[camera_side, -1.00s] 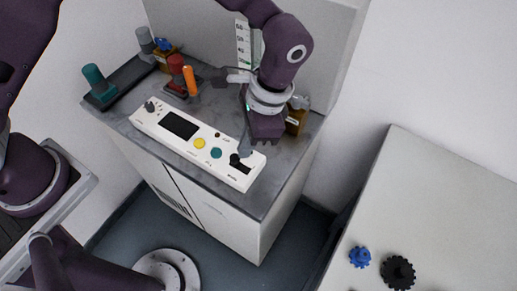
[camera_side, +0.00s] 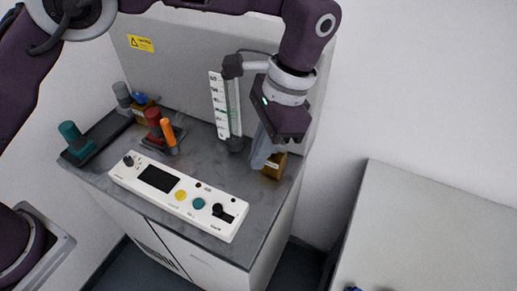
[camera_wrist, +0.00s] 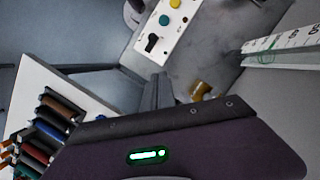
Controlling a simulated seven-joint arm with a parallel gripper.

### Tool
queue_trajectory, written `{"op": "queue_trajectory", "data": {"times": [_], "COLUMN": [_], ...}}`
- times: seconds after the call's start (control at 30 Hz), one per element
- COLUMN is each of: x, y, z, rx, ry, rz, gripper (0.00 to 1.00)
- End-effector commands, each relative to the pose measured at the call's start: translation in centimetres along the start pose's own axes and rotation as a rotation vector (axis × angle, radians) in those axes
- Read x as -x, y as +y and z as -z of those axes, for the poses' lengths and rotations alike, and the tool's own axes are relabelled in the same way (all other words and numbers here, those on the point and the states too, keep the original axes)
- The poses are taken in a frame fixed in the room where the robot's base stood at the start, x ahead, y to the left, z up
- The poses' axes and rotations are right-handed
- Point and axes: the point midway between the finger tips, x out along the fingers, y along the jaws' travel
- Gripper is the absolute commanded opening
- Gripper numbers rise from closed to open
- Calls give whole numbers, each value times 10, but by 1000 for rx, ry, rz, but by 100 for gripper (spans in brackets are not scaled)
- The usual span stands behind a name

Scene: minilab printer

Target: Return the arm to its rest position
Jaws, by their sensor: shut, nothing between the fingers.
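My gripper (camera_side: 262,157) hangs above the back right part of the grey worktop (camera_side: 205,165) in the side view, pointing down. Its fingers are shut with nothing between them, and they also show in the wrist view (camera_wrist: 158,88). The fingers are apart from the white control panel (camera_side: 178,193), which lies along the front of the worktop. In the wrist view the panel (camera_wrist: 178,22) shows at the top, with its yellow button, teal button and black slider knob.
A white scale (camera_side: 219,104) on a post stands left of my gripper. A brown block (camera_side: 274,168) sits close behind the fingers. An orange-handled item (camera_side: 169,133) and a teal-handled item (camera_side: 72,135) stand to the left. A pale table (camera_side: 425,225) is at right.

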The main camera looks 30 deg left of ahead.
Motion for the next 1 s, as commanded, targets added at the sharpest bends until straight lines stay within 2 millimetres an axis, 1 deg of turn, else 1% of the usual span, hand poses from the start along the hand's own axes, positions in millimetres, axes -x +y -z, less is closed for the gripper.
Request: {"op": "queue_trajectory", "data": {"times": [0.17, 0.23, 0.27, 0.33, 0.37, 0.4, 0.43, 0.47, 0.5, 0.57, 0.6, 0.67, 0.7, 0.8, 0.9, 1.0], "x": [5, 12, 20, 46, 59, 75, 85, 93, 101, 106, 105, 98, 90, 67, 46, 36], "y": [0, -6, -11, -30, -39, -52, -60, -66, -72, -77, -77, -73, -69, -57, -48, -44], "z": [0, -6, -12, -37, -54, -79, -100, -120, -148, -190, -216, -252, -273, -308, -326, -333], "rx": [1, 17, 33, 96, 133, 188, 231, 272, 327, 411, 466, 547, 596, 702, 769, 800], "ry": [0, 15, 31, 94, 129, 181, 220, 259, 312, 389, 441, 514, 558, 651, 710, 736], "rz": [0, -3, -6, -16, -20, -25, -27, -28, -27, -21, -14, 1, 13, 44, 69, 82], "gripper": [0, 0, 0, 0, 0, 0, 0, 0, 0, 0, 0, 0, 0, 0, 0, 0]}}
